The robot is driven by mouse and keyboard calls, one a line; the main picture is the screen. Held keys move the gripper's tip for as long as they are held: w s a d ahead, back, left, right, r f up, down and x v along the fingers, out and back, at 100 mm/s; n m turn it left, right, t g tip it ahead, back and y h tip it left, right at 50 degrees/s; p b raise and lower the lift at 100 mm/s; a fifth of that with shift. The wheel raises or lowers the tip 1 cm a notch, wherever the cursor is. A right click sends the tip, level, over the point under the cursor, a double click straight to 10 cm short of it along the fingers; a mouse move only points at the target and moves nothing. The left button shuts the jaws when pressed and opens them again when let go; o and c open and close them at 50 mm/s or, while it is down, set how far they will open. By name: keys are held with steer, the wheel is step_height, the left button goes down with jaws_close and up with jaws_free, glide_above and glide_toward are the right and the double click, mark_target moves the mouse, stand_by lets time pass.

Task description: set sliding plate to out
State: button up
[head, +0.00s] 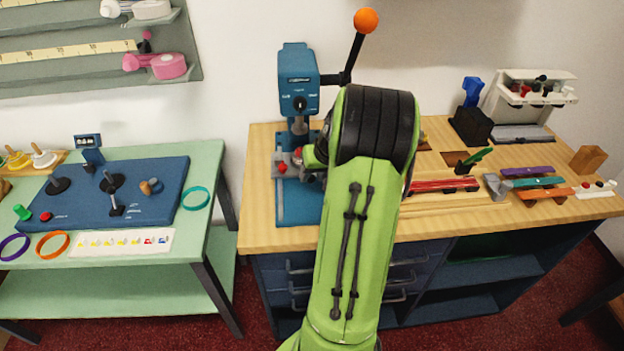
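A blue press (298,85) stands at the left end of the wooden bench, with a black lever ending in an orange ball (366,20). Its blue base (297,205) lies flat on the bench top. A grey part with red knobs (282,168) sits above the base, under the press head; I cannot tell for sure whether this is the sliding plate or how far out it is. My green and black arm reaches over the bench and covers the right side of the press base. My gripper (314,168) is mostly hidden beside these parts; its fingers and any contact cannot be made out.
Right of my arm the bench (455,225) holds a red bar (443,185), coloured strips (530,182), a black holder (472,127) and a white rack (530,95). On the left, a green table (120,262) carries a blue control panel (150,205) and rings.

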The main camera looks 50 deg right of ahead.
steer(key=shift+w+f, duration=0.25)
steer(key=shift+f, duration=0.2)
jaws_close()
